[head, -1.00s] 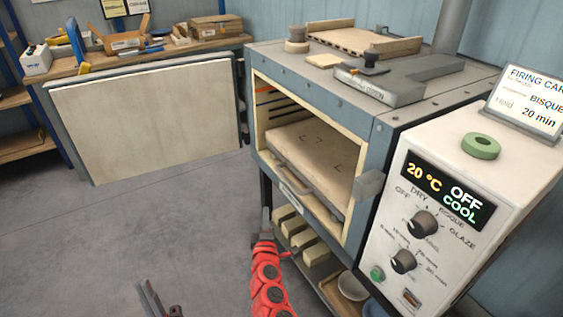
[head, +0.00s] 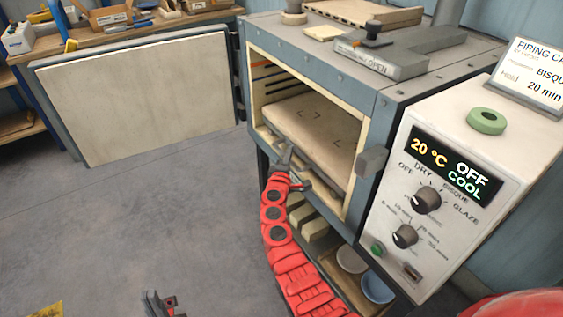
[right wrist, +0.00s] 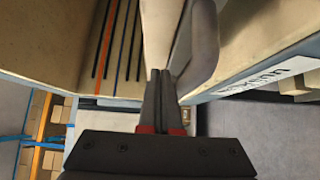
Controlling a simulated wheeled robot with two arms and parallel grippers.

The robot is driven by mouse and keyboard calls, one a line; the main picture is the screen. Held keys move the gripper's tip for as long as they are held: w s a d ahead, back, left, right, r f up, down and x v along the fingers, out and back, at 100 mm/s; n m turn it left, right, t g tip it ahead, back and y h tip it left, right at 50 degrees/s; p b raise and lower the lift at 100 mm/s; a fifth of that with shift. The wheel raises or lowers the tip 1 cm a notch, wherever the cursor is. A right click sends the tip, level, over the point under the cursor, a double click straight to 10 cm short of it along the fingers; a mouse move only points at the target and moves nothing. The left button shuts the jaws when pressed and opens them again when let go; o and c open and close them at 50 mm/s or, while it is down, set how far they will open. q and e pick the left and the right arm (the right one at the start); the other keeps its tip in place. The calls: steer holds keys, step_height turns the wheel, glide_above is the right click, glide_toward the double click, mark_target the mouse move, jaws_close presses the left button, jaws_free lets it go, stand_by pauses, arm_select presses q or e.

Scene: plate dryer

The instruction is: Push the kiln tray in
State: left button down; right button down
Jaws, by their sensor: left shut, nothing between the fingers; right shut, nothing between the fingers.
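The kiln tray (head: 312,125) is a cream slab with corner marks, lying inside the open kiln (head: 375,90). Its grey front handle is at the kiln mouth, partly hidden by my right gripper. My right gripper (head: 284,157) is shut and empty, with its tips at the tray's front edge. In the right wrist view the shut fingers (right wrist: 158,76) point at the cream tray edge (right wrist: 160,35), beside the grey handle (right wrist: 204,45); I cannot tell if they touch it. My left gripper (head: 152,300) is shut and empty, low over the floor, far from the kiln.
The kiln door (head: 150,95) stands swung wide open to the left. A control box (head: 430,200) with knobs is on the right, its display reading 20 °C, OFF, COOL. A shelf with bowls (head: 352,258) is below the kiln.

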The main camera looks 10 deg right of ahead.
mark_target(305, 152)
steer(key=shift+w+d, duration=0.25)
steer(key=shift+d, duration=0.6)
steer(key=shift+d, duration=0.1)
steer(key=d, duration=0.1)
steer(key=w+d+b, duration=0.1)
steer(key=d, duration=0.1)
steer(key=d+b, duration=0.1)
steer(key=shift+w+d+f, duration=0.1)
steer(key=shift+w+d, duration=0.15)
steer(key=shift+w, duration=0.1)
steer(key=shift+d+r, duration=0.15)
steer(key=shift+r, duration=0.1)
